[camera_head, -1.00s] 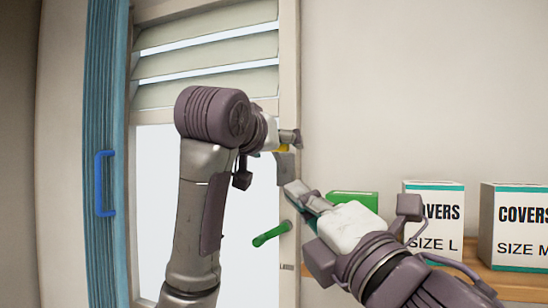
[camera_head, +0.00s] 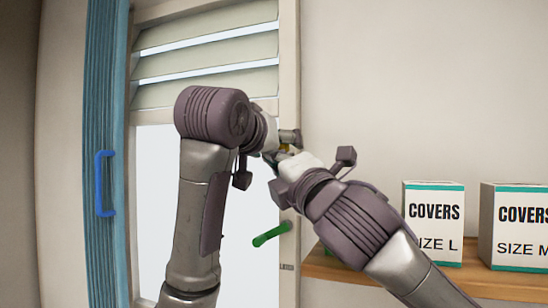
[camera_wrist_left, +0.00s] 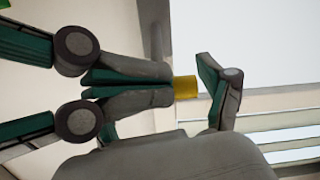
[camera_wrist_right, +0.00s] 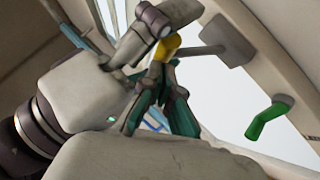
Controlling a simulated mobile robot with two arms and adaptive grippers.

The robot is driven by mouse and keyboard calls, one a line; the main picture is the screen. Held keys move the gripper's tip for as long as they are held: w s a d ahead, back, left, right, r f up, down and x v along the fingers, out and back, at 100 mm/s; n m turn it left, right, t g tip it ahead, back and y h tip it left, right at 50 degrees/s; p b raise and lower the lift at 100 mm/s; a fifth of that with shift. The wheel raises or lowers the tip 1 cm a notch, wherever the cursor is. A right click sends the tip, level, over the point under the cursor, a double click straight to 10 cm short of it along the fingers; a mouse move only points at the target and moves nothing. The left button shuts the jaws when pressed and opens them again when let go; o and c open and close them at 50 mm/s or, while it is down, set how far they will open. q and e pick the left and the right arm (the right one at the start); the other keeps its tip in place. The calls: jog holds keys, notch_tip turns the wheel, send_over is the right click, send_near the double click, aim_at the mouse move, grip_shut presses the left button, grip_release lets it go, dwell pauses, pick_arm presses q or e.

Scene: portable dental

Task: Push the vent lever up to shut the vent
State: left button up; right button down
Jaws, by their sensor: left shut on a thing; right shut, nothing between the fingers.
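The vent lever shows best in the right wrist view: a yellow knob (camera_wrist_right: 168,46) on a grey rod from a grey plate (camera_wrist_right: 231,40). The knob also shows in the left wrist view (camera_wrist_left: 185,87). My left gripper (camera_head: 288,142) is at the lever, its fingers on either side of the knob; their contact is partly hidden. My right gripper (camera_wrist_right: 162,72) is shut and empty, its fingertips close to the knob from below. I cannot tell if they touch. The vent's slats (camera_head: 205,52) are tilted, with bright gaps between them.
A green handle (camera_head: 270,234) sticks out from the window frame below the grippers. A blue handle (camera_head: 104,183) is at the left. Boxes of covers (camera_head: 433,212) stand on a wooden shelf (camera_head: 345,272) at the right. The wall above the shelf is clear.

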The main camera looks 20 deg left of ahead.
jog(key=shift+r, duration=0.1)
pick_arm(q)
jog(key=shift+d, duration=0.15)
jog(key=shift+s+d, duration=0.1)
jog(key=shift+d, duration=0.15)
pick_arm(e)
jog(key=shift+w+d+r+m+h, duration=0.3)
jog(key=shift+w+d+r+m, duration=0.2)
jog(key=shift+w+r, duration=0.15)
pick_arm(q)
jog(key=o, duration=1.3)
jog(key=shift+f, duration=0.1)
jog(key=shift+o, duration=1.3)
jog(key=shift+a, duration=0.25)
jog(key=shift+o, duration=0.2)
jog(key=shift+a, duration=0.15)
pick_arm(e)
jog(key=shift+s+a+f, duration=0.1)
jog(key=shift+a, duration=0.3)
